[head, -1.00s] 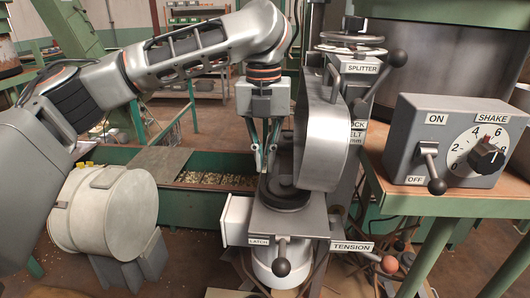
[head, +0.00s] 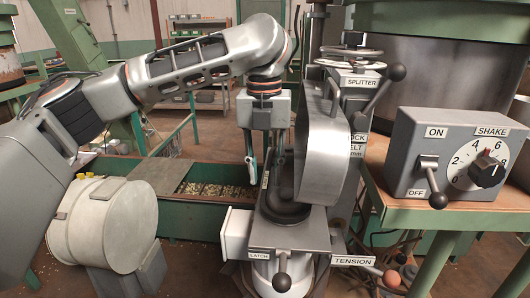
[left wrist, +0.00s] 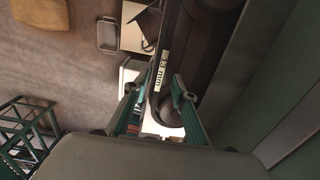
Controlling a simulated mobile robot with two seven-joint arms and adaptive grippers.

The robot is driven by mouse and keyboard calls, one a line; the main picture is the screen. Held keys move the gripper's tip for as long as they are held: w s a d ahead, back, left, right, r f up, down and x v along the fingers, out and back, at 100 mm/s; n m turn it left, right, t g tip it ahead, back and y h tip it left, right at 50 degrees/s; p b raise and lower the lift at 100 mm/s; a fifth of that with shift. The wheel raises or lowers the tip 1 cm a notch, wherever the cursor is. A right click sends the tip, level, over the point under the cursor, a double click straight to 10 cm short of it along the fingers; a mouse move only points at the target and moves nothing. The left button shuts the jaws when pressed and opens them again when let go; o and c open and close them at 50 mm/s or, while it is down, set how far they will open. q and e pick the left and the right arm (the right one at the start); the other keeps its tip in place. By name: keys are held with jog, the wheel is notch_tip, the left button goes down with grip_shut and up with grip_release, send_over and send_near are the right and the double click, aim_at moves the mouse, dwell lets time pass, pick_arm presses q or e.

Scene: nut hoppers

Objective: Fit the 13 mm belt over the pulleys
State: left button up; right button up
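The black 13 mm belt (left wrist: 159,88) shows in the left wrist view as a loop with a pale label on its left strand. Its near end curves around a dark round pulley. In the head view the dark belt and lower pulley (head: 284,208) lie on the grey machine plate, below the raised round metal cover (head: 322,150). My left gripper (head: 258,172) points down at the left side of the belt. In the left wrist view its fingers (left wrist: 157,94) stand apart, with the labelled strand between them and a gap visible. The cover hides part of the belt. My right gripper is not in view.
The LATCH lever (head: 281,281) and TENSION lever (head: 390,278) stand at the machine's front. The SPLITTER lever (head: 396,73) and SHAKE control box (head: 458,150) are to the right. A nut-filled green trough (head: 184,213) and a grey drum (head: 103,222) are left.

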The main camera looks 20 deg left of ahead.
pick_arm(q)
notch_tip(320, 180, up, 11)
jog(key=shift+a+r, duration=0.15)
jog(key=shift+r, duration=0.05)
dwell(0.3)
dwell(0.4)
